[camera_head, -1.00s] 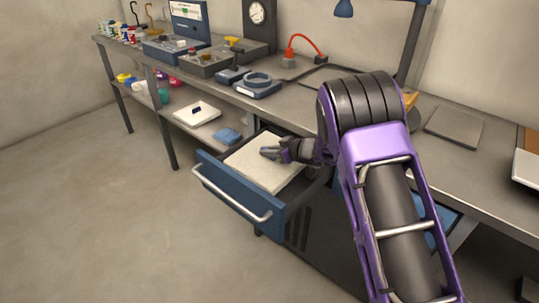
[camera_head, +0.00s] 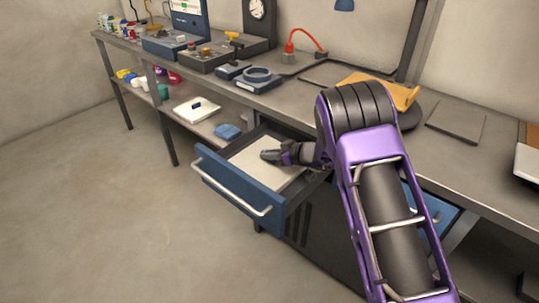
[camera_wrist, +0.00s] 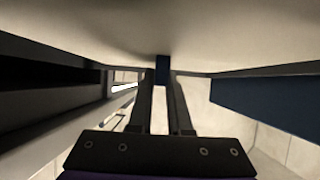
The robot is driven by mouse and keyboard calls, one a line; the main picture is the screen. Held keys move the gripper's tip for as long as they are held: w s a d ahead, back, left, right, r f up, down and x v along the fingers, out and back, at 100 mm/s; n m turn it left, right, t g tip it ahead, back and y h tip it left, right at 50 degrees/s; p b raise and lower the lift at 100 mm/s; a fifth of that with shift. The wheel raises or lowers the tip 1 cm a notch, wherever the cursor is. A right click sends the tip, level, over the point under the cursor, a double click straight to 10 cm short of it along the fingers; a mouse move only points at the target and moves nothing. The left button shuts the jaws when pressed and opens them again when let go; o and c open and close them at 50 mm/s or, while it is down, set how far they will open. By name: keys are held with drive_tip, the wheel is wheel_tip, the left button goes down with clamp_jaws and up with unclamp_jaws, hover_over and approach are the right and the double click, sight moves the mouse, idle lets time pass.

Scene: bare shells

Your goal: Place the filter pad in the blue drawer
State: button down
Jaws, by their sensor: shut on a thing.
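The filter pad, a flat cream slab (camera_head: 258,173), lies inside the open blue drawer (camera_head: 236,183), within its walls. In the wrist view the pad (camera_wrist: 220,30) fills the top of the picture. My gripper (camera_head: 268,155) reaches in from the right over the pad. In the wrist view its two fingers (camera_wrist: 161,78) run up to the pad's edge, and I take it as shut on the pad. The fingertips' contact is partly hidden. I cannot tell whether the pad rests on the drawer floor.
The drawer sits under a long grey bench (camera_head: 300,105). On it are a blue ring-topped device (camera_head: 258,78), an orange cloth (camera_head: 378,88) and a grey plate (camera_head: 457,122). A lower shelf holds a white tray (camera_head: 197,109) and a blue pad (camera_head: 228,131). Floor at left is clear.

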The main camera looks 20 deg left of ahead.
drive_tip(key=shift+f, duration=0.1)
drive_tip(key=c, duration=0.8)
unclamp_jaws()
drive_tip(key=shift+s+f, duration=0.1)
drive_tip(key=shift+c, duration=0.2)
drive_tip(key=shift+r+p, duration=0.45)
drive_tip(key=shift+p, duration=0.1)
drive_tip(key=v, duration=1.2)
drive_tip(key=shift+r, duration=0.2)
